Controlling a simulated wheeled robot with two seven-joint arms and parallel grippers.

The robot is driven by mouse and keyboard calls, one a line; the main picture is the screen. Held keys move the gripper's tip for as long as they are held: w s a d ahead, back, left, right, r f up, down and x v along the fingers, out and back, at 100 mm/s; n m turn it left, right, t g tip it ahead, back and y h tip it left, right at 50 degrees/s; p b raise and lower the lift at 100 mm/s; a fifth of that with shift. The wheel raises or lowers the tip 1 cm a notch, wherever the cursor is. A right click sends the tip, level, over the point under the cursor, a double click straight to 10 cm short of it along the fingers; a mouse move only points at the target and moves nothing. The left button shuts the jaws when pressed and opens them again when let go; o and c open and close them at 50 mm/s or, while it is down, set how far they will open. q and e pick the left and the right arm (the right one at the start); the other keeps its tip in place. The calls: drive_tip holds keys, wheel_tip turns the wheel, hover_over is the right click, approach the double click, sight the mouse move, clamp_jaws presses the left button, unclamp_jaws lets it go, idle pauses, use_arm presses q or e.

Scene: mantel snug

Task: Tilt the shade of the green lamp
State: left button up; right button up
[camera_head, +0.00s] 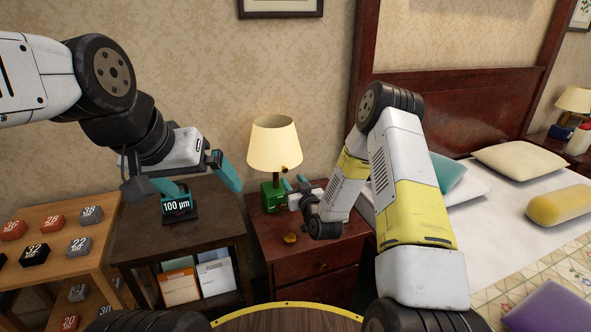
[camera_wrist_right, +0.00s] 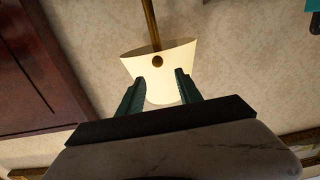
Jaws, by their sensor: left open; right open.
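The green lamp (camera_head: 271,197) stands on the reddish-brown nightstand. Its cream shade (camera_head: 274,145) looks roughly upright. A small dark brass knob (camera_head: 284,168) shows at the shade's lower edge. In the right wrist view the shade (camera_wrist_right: 155,48) lies ahead, with a brass knob (camera_wrist_right: 157,61) and a brass rod (camera_wrist_right: 151,22). My right gripper (camera_head: 289,188) is open beside the lamp, below the shade; its fingers (camera_wrist_right: 157,88) appear on either side of the shade in the wrist view. Contact cannot be told. My left gripper (camera_head: 208,195) is open over the dark table, left of the lamp.
A black block marked 100 µm (camera_head: 178,206) is on the dark table (camera_head: 150,237) near my left gripper. A small gold object (camera_head: 289,238) lies on the nightstand (camera_head: 335,245). A shelf of numbered blocks (camera_head: 60,262) is at left, the bed (camera_head: 500,200) at right.

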sight(285, 171)
drive_tip(key=x, duration=0.7)
drive_tip(key=shift+w+f, duration=0.1)
drive_tip(key=shift+f, duration=0.25)
clamp_jaws()
idle(1.2)
